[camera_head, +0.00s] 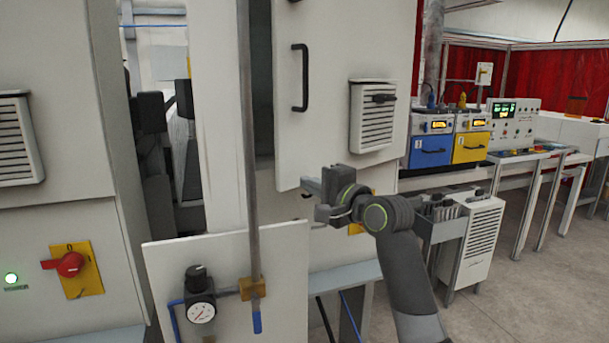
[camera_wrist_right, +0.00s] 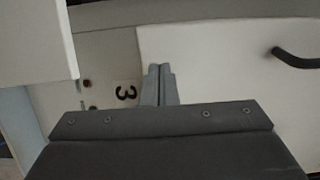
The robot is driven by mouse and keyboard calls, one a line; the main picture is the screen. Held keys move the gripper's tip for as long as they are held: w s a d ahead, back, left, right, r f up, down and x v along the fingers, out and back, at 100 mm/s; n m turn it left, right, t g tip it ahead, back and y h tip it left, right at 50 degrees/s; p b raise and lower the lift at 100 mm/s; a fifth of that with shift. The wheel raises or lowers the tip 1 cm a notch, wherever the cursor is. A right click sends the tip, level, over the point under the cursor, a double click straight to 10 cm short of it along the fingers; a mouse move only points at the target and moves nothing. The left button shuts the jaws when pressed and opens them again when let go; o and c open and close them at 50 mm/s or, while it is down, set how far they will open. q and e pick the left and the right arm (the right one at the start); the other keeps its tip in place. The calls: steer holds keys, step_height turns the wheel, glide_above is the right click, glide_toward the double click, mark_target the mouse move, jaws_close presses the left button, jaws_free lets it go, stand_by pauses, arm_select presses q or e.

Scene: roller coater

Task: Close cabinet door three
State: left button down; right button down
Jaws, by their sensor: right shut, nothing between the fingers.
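The light grey cabinet door (camera_head: 335,60) carries a black bar handle (camera_head: 300,78) near its left edge and a vent panel (camera_head: 373,115). It appears to stand ajar, with a dark gap along its left edge. In the right wrist view the door (camera_wrist_right: 215,75) and its handle (camera_wrist_right: 297,58) show to the right, and a label "3" (camera_wrist_right: 126,94) is on the panel beside the door. My right gripper (camera_head: 312,190) is just below the door's lower left part. Its fingers (camera_wrist_right: 160,72) are shut and empty, overlapping the door's edge in the picture; contact cannot be told. My left gripper is not in view.
A vertical grey pole (camera_head: 248,150) stands in front of the cabinet, left of the door. A low panel with a pressure gauge (camera_head: 201,312) is below. A cabinet with a red switch (camera_head: 70,264) is at left. The floor (camera_head: 510,290) at right is clear.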

steer(key=shift+p+x, duration=0.3)
steer(key=shift+x, duration=0.8)
